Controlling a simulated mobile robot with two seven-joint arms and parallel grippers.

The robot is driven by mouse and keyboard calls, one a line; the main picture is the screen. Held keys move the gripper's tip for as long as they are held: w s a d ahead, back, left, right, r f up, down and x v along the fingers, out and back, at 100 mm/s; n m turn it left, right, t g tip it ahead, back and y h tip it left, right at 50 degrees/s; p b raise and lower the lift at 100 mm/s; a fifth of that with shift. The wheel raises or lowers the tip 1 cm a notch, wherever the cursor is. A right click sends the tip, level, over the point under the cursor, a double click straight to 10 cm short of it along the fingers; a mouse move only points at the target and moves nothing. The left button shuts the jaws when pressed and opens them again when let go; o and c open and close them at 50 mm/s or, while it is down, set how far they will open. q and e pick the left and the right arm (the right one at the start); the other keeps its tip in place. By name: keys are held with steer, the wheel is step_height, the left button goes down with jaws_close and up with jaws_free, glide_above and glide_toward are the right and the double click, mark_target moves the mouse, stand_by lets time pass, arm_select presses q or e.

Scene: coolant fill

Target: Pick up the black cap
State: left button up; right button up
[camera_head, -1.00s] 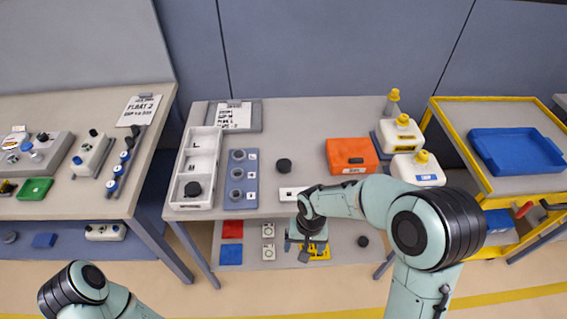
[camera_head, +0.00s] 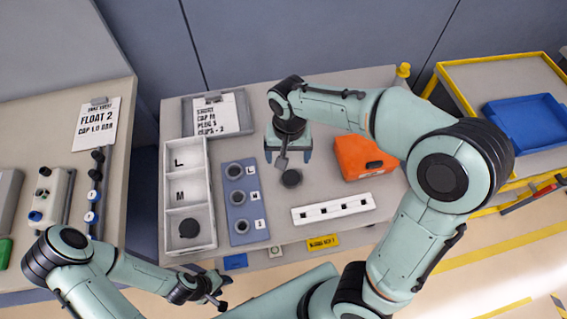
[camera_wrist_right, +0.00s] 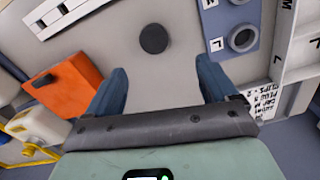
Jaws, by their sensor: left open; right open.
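A round black cap (camera_head: 291,178) lies flat on the grey table. It also shows in the right wrist view (camera_wrist_right: 153,38), just beyond the fingertips. My right gripper (camera_head: 289,158) is open and empty, pointing down above the table on the far side of this cap. Its two blue fingers (camera_wrist_right: 162,75) are spread, with bare table between them. A second black round piece (camera_head: 188,228) sits in the nearest compartment of the white tray (camera_head: 211,190). My left gripper (camera_head: 217,301) is open and empty, low at the table's front edge.
A blue block with several round holes (camera_head: 237,185) stands left of the cap. An orange box (camera_head: 351,163) stands to its right, and a white strip with black slots (camera_head: 333,209) lies in front. A clipboard sheet (camera_head: 212,113) lies behind the tray.

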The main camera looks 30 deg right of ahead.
glide_above(291, 178)
steer(key=f, duration=0.7)
steer(key=shift+s+a+f+b, duration=0.1)
steer(key=shift+a+b, duration=0.25)
steer(key=f, duration=0.5)
steer(key=shift+d+f, duration=0.35)
steer(key=shift+d, duration=0.05)
steer(key=c, duration=1.1)
